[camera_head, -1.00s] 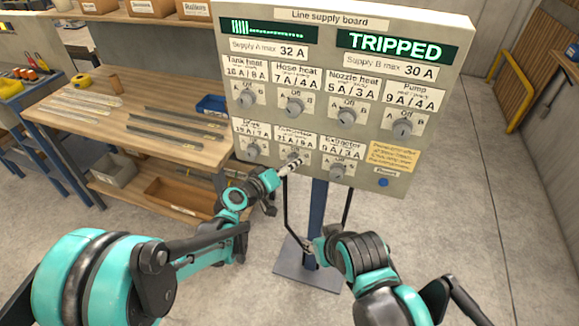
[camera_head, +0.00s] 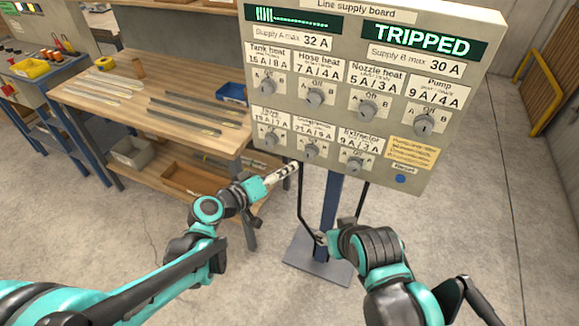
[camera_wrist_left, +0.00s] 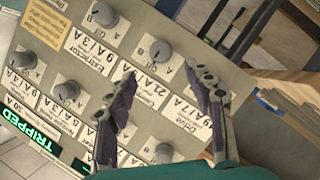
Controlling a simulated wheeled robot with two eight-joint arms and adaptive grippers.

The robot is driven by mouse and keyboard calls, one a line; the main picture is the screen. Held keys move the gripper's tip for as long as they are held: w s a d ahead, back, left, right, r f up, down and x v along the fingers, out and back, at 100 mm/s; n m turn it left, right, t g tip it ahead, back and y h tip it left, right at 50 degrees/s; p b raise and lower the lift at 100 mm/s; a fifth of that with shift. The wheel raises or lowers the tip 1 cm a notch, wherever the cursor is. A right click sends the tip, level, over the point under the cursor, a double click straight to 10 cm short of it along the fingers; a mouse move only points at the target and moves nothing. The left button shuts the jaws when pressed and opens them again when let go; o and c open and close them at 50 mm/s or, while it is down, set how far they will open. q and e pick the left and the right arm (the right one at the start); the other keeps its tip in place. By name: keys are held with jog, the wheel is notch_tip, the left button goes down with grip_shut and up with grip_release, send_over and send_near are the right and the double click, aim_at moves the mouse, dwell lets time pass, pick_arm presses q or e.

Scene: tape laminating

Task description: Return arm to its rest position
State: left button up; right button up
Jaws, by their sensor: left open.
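My left gripper (camera_head: 290,170) is just below the lower edge of the line supply board (camera_head: 490,110), at its left half. In the left wrist view its two fingers (camera_wrist_left: 165,105) are apart with nothing between them, and the board's knobs (camera_wrist_left: 160,50) and labels lie beyond. The board's right display reads TRIPPED (camera_head: 421,38). A blue button (camera_head: 401,179) sits at its lower right. My right arm is at the lower right of the head view. Its gripper (camera_head: 320,238) is beside the board's post, too small to tell its opening.
A wooden workbench (camera_head: 130,120) with flat strips, a yellow tape roll (camera_head: 105,63) and a blue bin (camera_head: 232,92) stands left of the board. The board's blue post (camera_head: 329,215) rises from a floor plate (camera_head: 310,265). Open floor (camera_head: 470,230) lies to the right.

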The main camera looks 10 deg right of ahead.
dwell(0.5)
pick_arm(q)
jog(key=s+a+f+g+y, duration=0.1)
jog(key=s+a+f+y, duration=0.1)
jog(key=s+a+y, duration=0.3)
jog(key=s+a+f+g+y, duration=0.1)
jog(key=s+a+y, duration=0.5)
jog(key=s+a, duration=0.7)
jog(key=a+f, duration=0.1)
jog(key=a, duration=0.7)
jog(key=shift+s+n+g, duration=0.25)
jog(key=shift+n+g, duration=0.05)
